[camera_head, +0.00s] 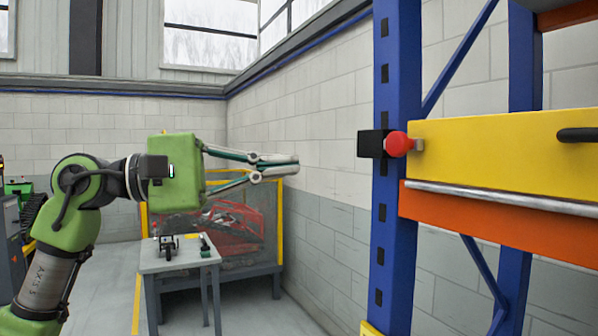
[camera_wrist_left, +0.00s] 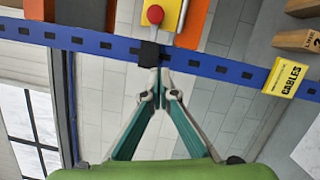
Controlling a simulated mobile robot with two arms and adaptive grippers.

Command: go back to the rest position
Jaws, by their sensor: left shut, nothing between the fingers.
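My left gripper (camera_head: 297,164) reaches in from the left on a green arm and points right, toward the blue rack post. Its fingers are shut with nothing between them. In the left wrist view the fingertips (camera_wrist_left: 160,82) meet just below the black block on the blue beam. In the head view a clear gap lies between the fingertips and the post. My right gripper is in neither view.
A blue rack post (camera_head: 396,200) carries a red knob (camera_head: 398,144) on a black block. A yellow drawer front (camera_head: 500,145) sits above an orange beam (camera_head: 500,221). A small table (camera_head: 180,259) and a caged bin (camera_head: 240,236) stand behind my arm.

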